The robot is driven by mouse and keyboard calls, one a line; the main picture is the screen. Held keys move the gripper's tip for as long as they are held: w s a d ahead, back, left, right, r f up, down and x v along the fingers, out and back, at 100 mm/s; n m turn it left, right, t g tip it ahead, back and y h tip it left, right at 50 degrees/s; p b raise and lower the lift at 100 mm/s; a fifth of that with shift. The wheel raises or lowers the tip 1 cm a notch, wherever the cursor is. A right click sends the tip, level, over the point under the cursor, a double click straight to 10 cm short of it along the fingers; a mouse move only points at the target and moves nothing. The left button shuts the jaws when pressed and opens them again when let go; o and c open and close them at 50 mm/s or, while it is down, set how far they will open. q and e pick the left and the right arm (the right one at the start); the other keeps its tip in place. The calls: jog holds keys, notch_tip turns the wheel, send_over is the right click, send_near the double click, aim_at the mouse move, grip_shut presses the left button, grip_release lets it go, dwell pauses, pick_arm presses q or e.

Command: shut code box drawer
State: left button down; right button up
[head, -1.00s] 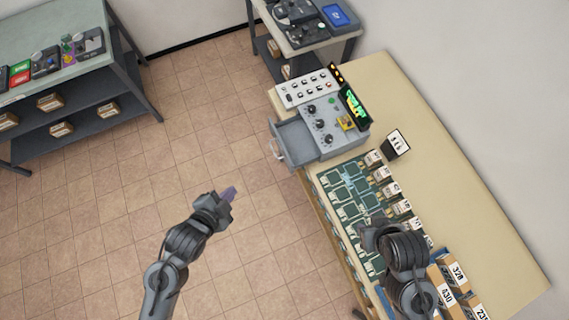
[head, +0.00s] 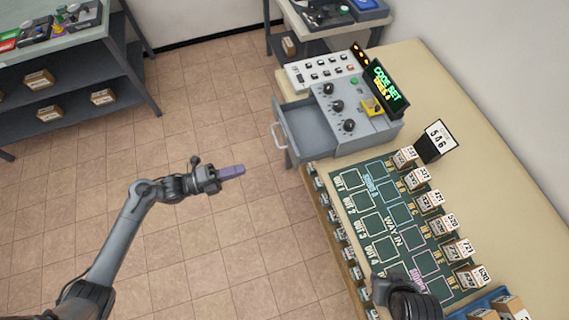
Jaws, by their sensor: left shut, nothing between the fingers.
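The code box (head: 347,113) is a grey console with black knobs, standing on the beige table. Its screen (head: 386,86) reads "CODE SET" in green. Its drawer (head: 304,130) is pulled out to the left, with a handle (head: 279,135) on its front. My left gripper (head: 232,172) is shut and empty, with purplish fingers. It is over the floor, left of and a little below the drawer handle, not touching it. My right arm's end (head: 405,300) is at the bottom over the table; its fingers are hidden.
A dark green mat (head: 390,213) with marked squares covers the table below the box. Several labelled small boxes (head: 419,178) line its right side. Open floor (head: 220,100) lies left of the drawer.

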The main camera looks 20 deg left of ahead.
pick_arm(q)
jog(key=w, duration=0.1)
pick_arm(e)
jog(key=shift+f+b, duration=0.3)
jog(key=shift+f, duration=0.35)
pick_arm(q)
send_near(291, 152)
jog(key=x, duration=0.5)
jog(key=shift+w+d+f+p, duration=0.15)
jog(key=shift+f+p, duration=0.1)
jog(key=shift+p, duration=0.15)
pick_arm(e)
jog(key=shift+d+r, duration=0.15)
jog(key=shift+r, duration=0.25)
pick_arm(q)
jog(key=shift+w+d, duration=0.4)
jog(key=shift+d, duration=0.15)
